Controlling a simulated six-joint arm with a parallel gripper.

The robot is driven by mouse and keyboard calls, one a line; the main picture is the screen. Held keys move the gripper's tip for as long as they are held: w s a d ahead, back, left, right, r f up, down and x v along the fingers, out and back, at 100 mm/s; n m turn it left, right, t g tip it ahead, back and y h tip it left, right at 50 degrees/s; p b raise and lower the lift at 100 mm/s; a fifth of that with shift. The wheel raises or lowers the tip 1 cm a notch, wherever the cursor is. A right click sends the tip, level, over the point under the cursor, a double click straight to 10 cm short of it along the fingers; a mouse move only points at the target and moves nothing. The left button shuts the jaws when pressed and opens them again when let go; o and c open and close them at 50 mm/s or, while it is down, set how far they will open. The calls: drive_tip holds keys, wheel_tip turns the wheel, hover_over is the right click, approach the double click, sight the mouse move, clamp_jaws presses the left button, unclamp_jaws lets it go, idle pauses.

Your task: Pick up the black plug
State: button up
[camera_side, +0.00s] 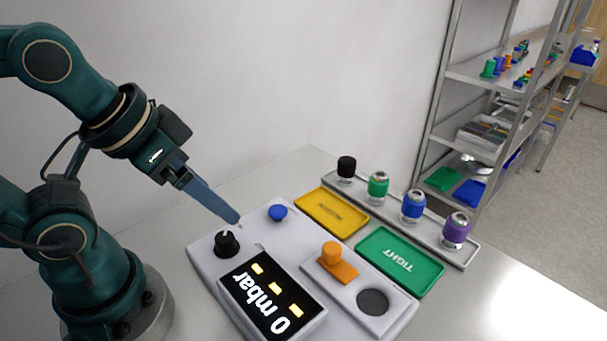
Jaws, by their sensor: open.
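A black plug (346,167) stands upright at the far left end of a narrow grey tray (463,259). Green (378,184), blue (413,205) and purple (457,228) ringed plugs stand in the same tray, in a row toward the right. My gripper (238,222) points down and right above the left part of the white device, near a black knob (227,244) and a blue button (277,212). It is open, with nothing seen between its fingers, and is well to the left of the black plug. The finger gap is hard to make out from this side.
The white device (202,256) carries a display (268,291) reading "0 mbar", an orange clamp-like part (338,263) and a dark round pad (373,301). Yellow (331,212) and green "TIGHT" (400,261) trays lie between device and plug tray. Shelves (480,75) stand behind.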

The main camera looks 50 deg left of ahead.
drive_tip(key=w+d+r+n+t, duration=0.1)
drive_tip(key=w+r+n+t, duration=0.1)
drive_tip(key=w+r+n, duration=0.6)
drive_tip(key=n+h, duration=0.1)
drive_tip(key=n, duration=2.4)
hover_over(347, 160)
drive_tip(key=s, duration=0.3)
wheel_tip(347, 160, down, 10)
drive_tip(key=r, duration=0.1)
drive_tip(key=shift+n+g, duration=0.3)
drive_tip(key=shift+g, duration=0.2)
drive_tip(key=f, duration=0.6)
drive_tip(key=shift+w+a+f, duration=0.2)
drive_tip(key=shift+w+a, duration=0.05)
drive_tip(key=shift+w, duration=0.1)
drive_tip(key=shift+w+f, duration=0.1)
drive_tip(key=shift+f, duration=0.55)
drive_tip(key=shift+x, duration=2.15)
